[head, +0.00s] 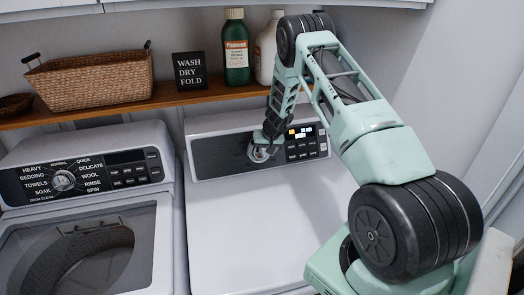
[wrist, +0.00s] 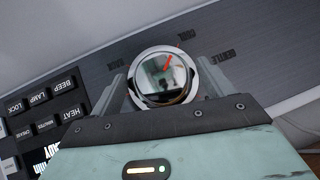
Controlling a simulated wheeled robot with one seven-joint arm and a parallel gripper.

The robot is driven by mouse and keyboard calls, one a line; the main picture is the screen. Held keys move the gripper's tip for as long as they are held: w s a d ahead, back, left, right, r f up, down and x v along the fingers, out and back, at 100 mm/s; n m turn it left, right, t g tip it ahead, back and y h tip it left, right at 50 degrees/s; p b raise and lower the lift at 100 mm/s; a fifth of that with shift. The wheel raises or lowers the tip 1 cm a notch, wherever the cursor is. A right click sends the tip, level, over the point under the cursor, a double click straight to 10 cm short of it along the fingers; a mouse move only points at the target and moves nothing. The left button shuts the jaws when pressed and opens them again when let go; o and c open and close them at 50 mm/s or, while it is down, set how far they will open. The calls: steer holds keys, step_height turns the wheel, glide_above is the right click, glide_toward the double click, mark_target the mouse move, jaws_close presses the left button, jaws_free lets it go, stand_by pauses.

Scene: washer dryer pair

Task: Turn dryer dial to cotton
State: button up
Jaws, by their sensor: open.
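The dryer (head: 262,230) is the white machine at the centre, with a dark control panel (head: 220,155) at its back. Its round silver dial (wrist: 160,85) has a red pointer mark slanting to the upper right in the wrist view, toward a small label that seems to read COOL. Other small labels lie around it; I cannot read COTTON on any. My gripper (wrist: 164,76) is open, with one finger on each side of the dial. Whether the fingers touch it I cannot tell. In the head view my gripper (head: 262,152) largely covers the dial.
Dryer buttons and a small lit display (head: 300,132) sit right of the dial. The washer (head: 85,215) with its own dial (head: 63,181) stands at left. A wooden shelf (head: 120,108) above holds a basket (head: 95,80), a sign and two bottles. The dryer top is clear.

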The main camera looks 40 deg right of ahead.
steer(key=c, duration=1)
steer(key=shift+o, duration=0.2)
steer(key=shift+f+b, duration=0.2)
steer(key=shift+b, duration=0.65)
